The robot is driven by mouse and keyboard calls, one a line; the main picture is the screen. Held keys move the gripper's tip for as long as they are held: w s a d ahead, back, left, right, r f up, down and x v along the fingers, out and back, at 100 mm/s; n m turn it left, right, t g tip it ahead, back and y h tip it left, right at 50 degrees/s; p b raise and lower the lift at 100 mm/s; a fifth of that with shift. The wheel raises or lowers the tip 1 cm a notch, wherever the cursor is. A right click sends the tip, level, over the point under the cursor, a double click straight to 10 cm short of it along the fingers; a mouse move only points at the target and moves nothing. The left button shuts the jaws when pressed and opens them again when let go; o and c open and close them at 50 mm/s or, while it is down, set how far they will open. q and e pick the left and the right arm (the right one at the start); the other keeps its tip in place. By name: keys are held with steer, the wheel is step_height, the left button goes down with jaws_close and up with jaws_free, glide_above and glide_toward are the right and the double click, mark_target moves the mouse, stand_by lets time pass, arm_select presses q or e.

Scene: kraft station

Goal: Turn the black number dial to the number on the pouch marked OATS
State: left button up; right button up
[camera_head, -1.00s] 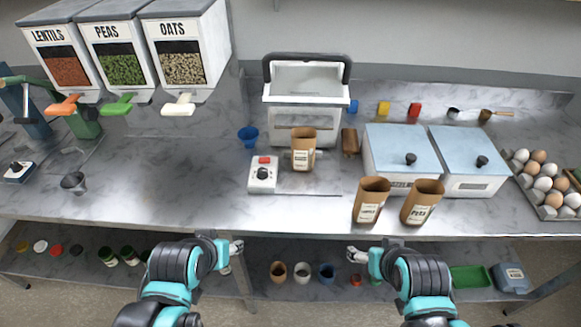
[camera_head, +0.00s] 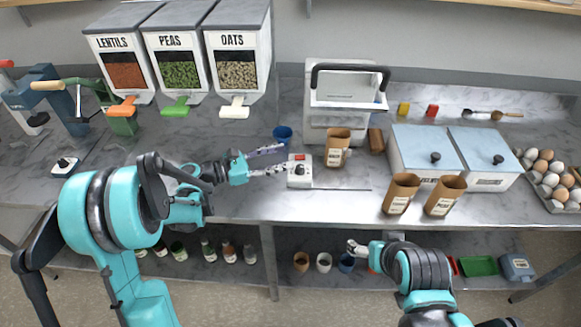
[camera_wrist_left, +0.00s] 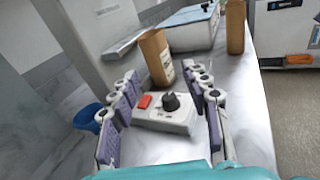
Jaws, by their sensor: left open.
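The black number dial (camera_wrist_left: 171,101) sits on a small white box (camera_head: 299,180) with a red button (camera_wrist_left: 145,101). My open left gripper (camera_wrist_left: 163,105) reaches in from the left; its fingers are on either side of the box in the wrist view, with nothing held. I cannot tell whether they touch it. A brown pouch (camera_head: 337,150) stands behind the box; its label is too small to read. Of two front pouches, the right one (camera_head: 445,196) seems to read PEAS; the left one (camera_head: 401,193) is hard to read. My right gripper (camera_head: 358,247) is low, before the counter.
A white machine with a dark handle (camera_head: 345,95) stands behind the pouch, with a blue cup (camera_head: 283,134) left of it. Lidded bins (camera_head: 425,150) and an egg tray (camera_head: 550,195) are to the right. Dispensers, one marked OATS (camera_head: 236,55), stand at the back left.

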arm_select(q)
steer(key=h+b, duration=0.1)
steer(key=b, duration=0.2)
glide_toward(296, 170)
steer(key=d, duration=0.1)
steer(key=w+d, duration=0.1)
steer(key=d, duration=0.1)
steer(key=shift+w+d+n, duration=0.2)
steer(key=shift+w+n, duration=0.2)
steer(key=b+x, duration=0.1)
steer(key=x, duration=0.5)
steer(key=shift+d+b, duration=0.1)
steer(key=shift+b, duration=0.3)
steer(key=shift+w+d+r, duration=0.15)
steer(key=shift+w+d, duration=0.2)
steer(key=shift+d, duration=0.3)
jaws_close()
